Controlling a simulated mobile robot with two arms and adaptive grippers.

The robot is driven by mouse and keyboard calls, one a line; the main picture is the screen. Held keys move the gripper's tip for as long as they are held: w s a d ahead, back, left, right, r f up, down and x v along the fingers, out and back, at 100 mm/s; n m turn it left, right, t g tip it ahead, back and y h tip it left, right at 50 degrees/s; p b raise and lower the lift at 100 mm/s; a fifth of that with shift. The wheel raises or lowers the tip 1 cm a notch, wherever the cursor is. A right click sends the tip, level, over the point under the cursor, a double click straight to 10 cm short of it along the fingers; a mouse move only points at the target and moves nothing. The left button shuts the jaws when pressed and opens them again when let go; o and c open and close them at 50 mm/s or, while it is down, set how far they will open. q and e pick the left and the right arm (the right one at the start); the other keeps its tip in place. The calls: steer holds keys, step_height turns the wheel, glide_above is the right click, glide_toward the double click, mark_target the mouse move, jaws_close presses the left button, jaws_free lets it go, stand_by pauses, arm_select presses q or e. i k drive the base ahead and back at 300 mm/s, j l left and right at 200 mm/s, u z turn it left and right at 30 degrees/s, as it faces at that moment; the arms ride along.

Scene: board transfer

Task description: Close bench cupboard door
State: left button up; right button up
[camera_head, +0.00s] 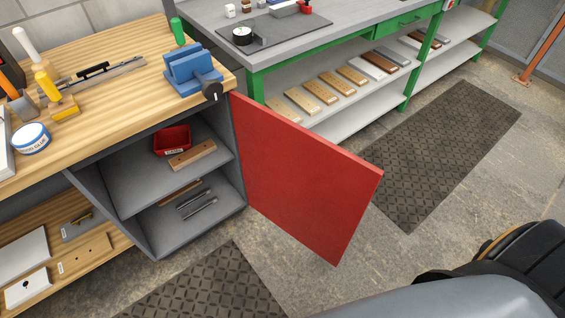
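The red cupboard door (300,180) stands wide open, hinged at the right front edge of the grey bench cupboard (112,187) and swung out into the room. The cupboard's inside is exposed. A red bin (172,140) and a wooden block (193,156) sit on its upper shelf, and dark bars (197,203) lie on the lower one. A dark rounded part at the lower right is mine; no gripper fingers show. My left gripper is not in view.
The wooden bench top (130,110) holds a blue vise (192,72) and tools. A green-framed bench (330,40) with boards on its shelf stands behind the door. Dark mats (455,150) lie on the floor, which is clear in front of the door.

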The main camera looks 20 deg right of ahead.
mark_target(319, 192)
steer(key=l+u, duration=0.2)
steer(key=l, duration=0.25)
steer(key=i+l+u, duration=0.2)
steer(key=l, duration=0.3)
steer(key=k+l+u, duration=0.15)
steer(key=l, duration=0.3)
steer(key=l+u, duration=0.2)
steer(key=l, duration=0.25)
steer(key=l+u, duration=0.2)
steer(key=l, duration=0.3)
steer(key=k+l+u, duration=0.2)
steer(key=l, duration=0.25)
steer(key=l+u, duration=0.2)
steer(key=l, duration=0.25)
steer(key=k+l+u, duration=0.15)
steer(key=l, duration=0.25)
steer(key=k, duration=0.05)
